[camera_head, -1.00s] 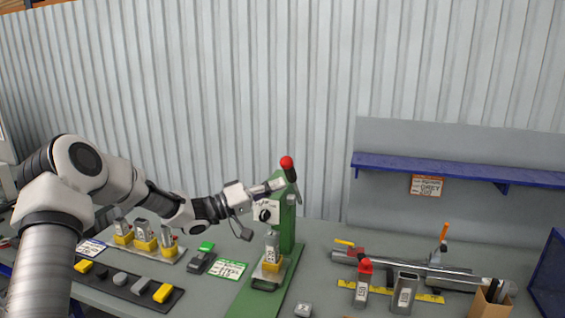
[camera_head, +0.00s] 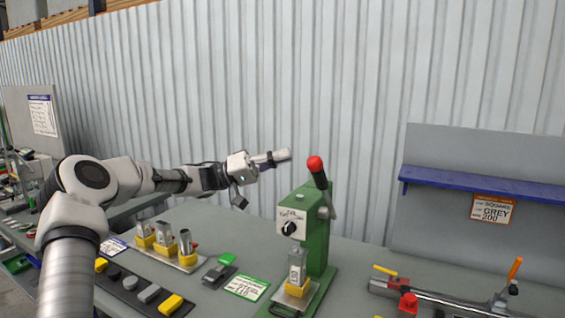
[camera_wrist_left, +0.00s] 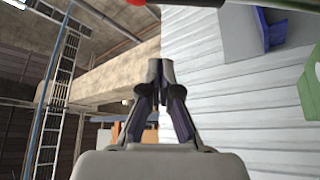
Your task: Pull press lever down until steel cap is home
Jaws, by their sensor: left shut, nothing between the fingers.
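The green press (camera_head: 318,228) stands on the table right of centre. Its lever (camera_head: 319,178) is black with a red knob (camera_head: 315,163) and points up, leaning slightly left. A steel square tube (camera_head: 297,266) stands in a yellow holder (camera_head: 292,289) under the press head. Whether a cap sits on the tube is too small to tell. My left gripper (camera_head: 286,155) is shut and empty, left of the red knob at about its height and apart from it. In the left wrist view its fingertips (camera_wrist_left: 160,68) are together. My right gripper is not in view.
Left of the press, several steel tubes stand in yellow holders on a tray (camera_head: 190,266). A dark strip (camera_head: 130,297) with yellow and grey caps lies in front. A clamp rail (camera_head: 440,297) lies right. A blue shelf (camera_head: 480,188) hangs at right. Space above the press is clear.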

